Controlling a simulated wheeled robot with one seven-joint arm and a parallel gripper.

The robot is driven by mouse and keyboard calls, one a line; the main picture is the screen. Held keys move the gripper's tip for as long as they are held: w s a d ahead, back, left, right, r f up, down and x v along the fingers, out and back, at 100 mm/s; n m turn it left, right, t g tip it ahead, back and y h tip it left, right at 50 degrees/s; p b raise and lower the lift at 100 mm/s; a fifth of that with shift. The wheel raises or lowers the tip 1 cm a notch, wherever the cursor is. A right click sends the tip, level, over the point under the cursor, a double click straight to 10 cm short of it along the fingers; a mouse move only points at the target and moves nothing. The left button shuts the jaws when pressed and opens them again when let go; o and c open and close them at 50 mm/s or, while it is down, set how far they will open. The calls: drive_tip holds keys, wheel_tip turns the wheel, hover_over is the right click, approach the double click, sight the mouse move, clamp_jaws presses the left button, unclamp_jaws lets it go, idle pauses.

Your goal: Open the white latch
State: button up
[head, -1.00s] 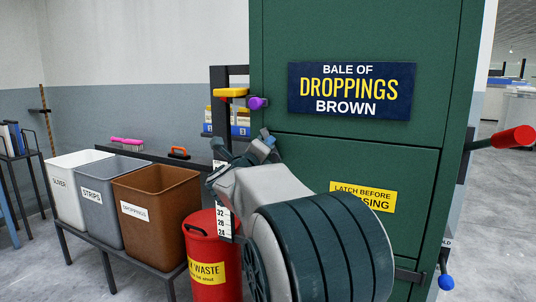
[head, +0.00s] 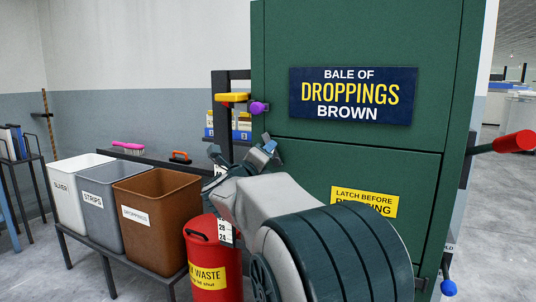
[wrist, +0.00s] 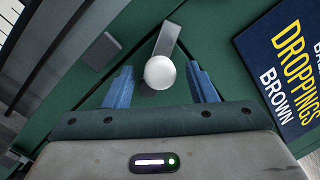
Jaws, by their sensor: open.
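The white latch shows in the wrist view as a round white knob (wrist: 160,72) on a short grey lever (wrist: 168,38) against the green press front (wrist: 190,25). My gripper (wrist: 161,82) is open, with one blue finger to the left of the knob and one to the right. There is a gap on each side; whether the knob lies fully between the tips in depth I cannot tell. In the head view my gripper (head: 268,148) is at the left edge of the green press (head: 350,30), and the white knob is not visible there.
A purple knob (head: 259,108) and a yellow handle (head: 234,97) sit just above my gripper. A red handle (head: 514,143) and a blue knob (head: 448,286) stick out at the right. A red waste bin (head: 207,275) and a brown bin (head: 155,215) stand at the left.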

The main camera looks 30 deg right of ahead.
drive_tip(key=v, duration=1.1)
drive_tip(key=shift+s+a, duration=0.25)
drive_tip(key=shift+a, duration=0.05)
drive_tip(key=s+a+r+n+t+y+p, duration=0.1)
drive_tip(key=a+n+y+p, duration=0.55)
drive_tip(key=n, duration=0.45)
drive_tip(key=s+a+n+y+p, duration=0.1)
drive_tip(key=a+n+y+p, duration=0.4)
drive_tip(key=n+y, duration=0.45)
drive_tip(key=s+d+f+n+g+p, duration=0.1)
drive_tip(key=s+f+n+g+p, duration=0.1)
drive_tip(key=s, duration=0.5)
drive_tip(key=s+d+f+n+g+h+p, duration=0.1)
drive_tip(key=s+f+n+g+p, duration=0.1)
drive_tip(key=s+n+g+p, duration=0.2)
drive_tip(key=s+d+f+n+g+p, duration=0.1)
drive_tip(key=s+f+n+g+p, duration=0.2)
drive_tip(key=s+n+g, duration=0.2)
drive_tip(key=s+n, duration=0.3)
drive_tip(key=s, duration=0.3)
